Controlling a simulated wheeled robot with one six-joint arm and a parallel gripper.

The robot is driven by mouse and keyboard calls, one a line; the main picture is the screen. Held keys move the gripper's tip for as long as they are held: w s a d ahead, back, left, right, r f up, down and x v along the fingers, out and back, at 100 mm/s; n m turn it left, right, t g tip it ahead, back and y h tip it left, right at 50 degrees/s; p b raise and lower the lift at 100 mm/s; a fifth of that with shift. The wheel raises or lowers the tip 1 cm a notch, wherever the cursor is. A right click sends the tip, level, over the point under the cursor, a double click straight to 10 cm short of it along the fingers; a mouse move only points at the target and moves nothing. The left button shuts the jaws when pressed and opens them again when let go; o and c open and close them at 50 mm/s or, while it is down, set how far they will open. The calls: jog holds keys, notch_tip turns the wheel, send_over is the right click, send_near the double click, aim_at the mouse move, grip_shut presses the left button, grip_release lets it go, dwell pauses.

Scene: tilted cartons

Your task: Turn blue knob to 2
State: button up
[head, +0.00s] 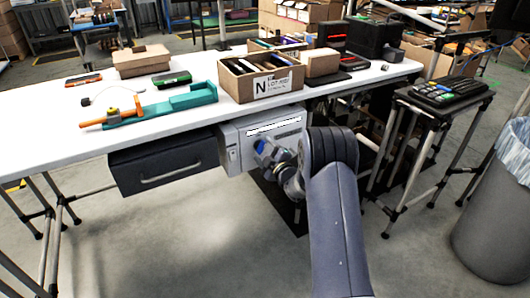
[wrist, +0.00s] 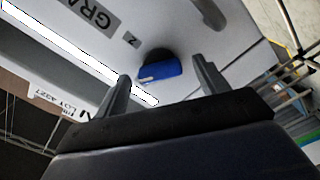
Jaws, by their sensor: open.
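The blue knob (wrist: 160,72) shows in the wrist view on a dark round base, on the pale face of a panel. A short white mark is near its left end. A small label with a single character (wrist: 131,40), perhaps a 2, is above and left of it. My gripper (wrist: 161,70) is open, with one finger on each side of the knob in the picture. I cannot tell whether either finger touches it. In the head view my arm reaches to the grey-white box (head: 233,148) under the table and hides the knob's surroundings.
The white table (head: 40,140) is above the box, with a carton (head: 240,88) and a teal tool holder (head: 190,100) on it. A dark drawer (head: 140,172) hangs left of the box. A dark handle-like part (wrist: 208,14) sticks out above right of the knob.

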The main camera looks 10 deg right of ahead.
jog(key=c, duration=1)
jog(key=shift+f+m+b, duration=0.1)
jog(key=shift+m+b, duration=0.2)
jog(key=shift+b, duration=0.1)
jog(key=shift+m+b, duration=0.7)
jog(key=shift+m, duration=0.3)
jog(key=m+b, duration=0.1)
jog(key=m, duration=0.1)
jog(key=shift+m, duration=0.4)
jog(key=m, duration=0.6)
jog(key=shift+b, duration=0.3)
jog(key=shift+o, duration=0.2)
